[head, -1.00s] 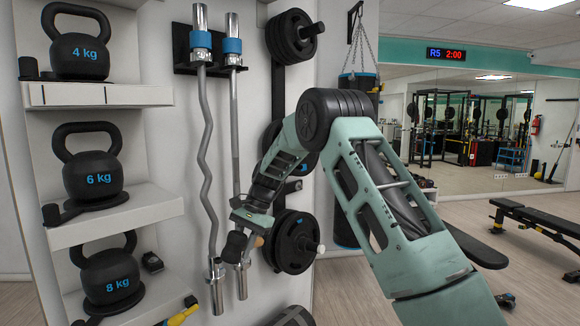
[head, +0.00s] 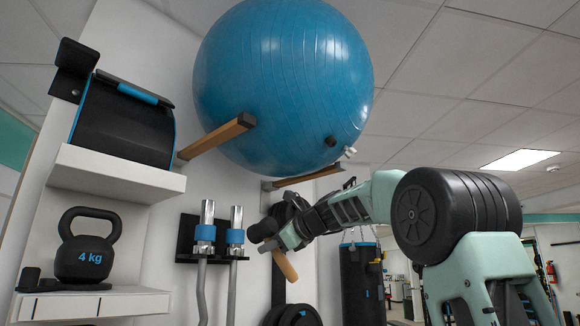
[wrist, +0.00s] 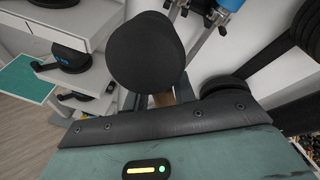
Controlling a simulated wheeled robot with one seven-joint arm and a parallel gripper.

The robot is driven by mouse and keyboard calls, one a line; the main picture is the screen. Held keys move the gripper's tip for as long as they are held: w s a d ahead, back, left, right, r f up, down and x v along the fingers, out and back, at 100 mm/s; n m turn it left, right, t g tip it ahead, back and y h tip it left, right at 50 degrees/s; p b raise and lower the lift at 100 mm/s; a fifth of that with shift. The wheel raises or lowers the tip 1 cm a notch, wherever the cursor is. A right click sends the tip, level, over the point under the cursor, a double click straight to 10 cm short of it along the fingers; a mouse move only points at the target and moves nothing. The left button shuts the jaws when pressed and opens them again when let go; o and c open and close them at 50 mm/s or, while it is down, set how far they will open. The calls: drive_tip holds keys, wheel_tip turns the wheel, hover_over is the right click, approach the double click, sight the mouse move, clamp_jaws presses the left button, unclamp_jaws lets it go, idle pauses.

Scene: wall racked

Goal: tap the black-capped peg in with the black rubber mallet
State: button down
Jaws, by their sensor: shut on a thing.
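The black rubber mallet shows in the head view with its black head (head: 262,231) to the left and its wooden handle (head: 286,265) slanting down. My gripper (head: 285,242) is shut on the handle, in front of the wall below the blue ball.
The large blue ball (head: 285,75) rests on two wooden arms, the left one (head: 215,137) dark-ended. A small white piece (head: 349,152) is beside the black cap. Shelves with a kettlebell (head: 88,250) stand left. Bars (head: 205,245) hang on the wall; a punching bag (head: 362,285) hangs right.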

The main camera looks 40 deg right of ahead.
drive_tip(key=s+a+r+t+p, duration=0.1)
drive_tip(key=s+a+r, duration=0.1)
drive_tip(key=s+r, duration=0.3)
drive_tip(key=s+a+r+t+p, duration=0.1)
drive_tip(key=s+r, duration=0.4)
drive_tip(key=r, duration=0.9)
drive_tip(key=s+a+r+t+h+p, duration=0.1)
drive_tip(key=s+a+r, duration=0.3)
drive_tip(key=r, duration=0.5)
drive_tip(key=shift+s+r+m+t+p, duration=0.15)
drive_tip(key=shift+s+m+t+p, duration=0.3)
drive_tip(key=shift+s, duration=0.35)
drive_tip(key=shift+s+a, duration=0.1)
drive_tip(key=shift+a, duration=0.05)
drive_tip(key=w+p, duration=0.2)
drive_tip(key=w, duration=0.1)
drive_tip(key=w+p, duration=0.1)
drive_tip(key=w, duration=0.1)
drive_tip(key=shift+w+a, duration=0.15)
drive_tip(key=shift+a, duration=0.15)
drive_tip(key=shift+w, duration=0.15)
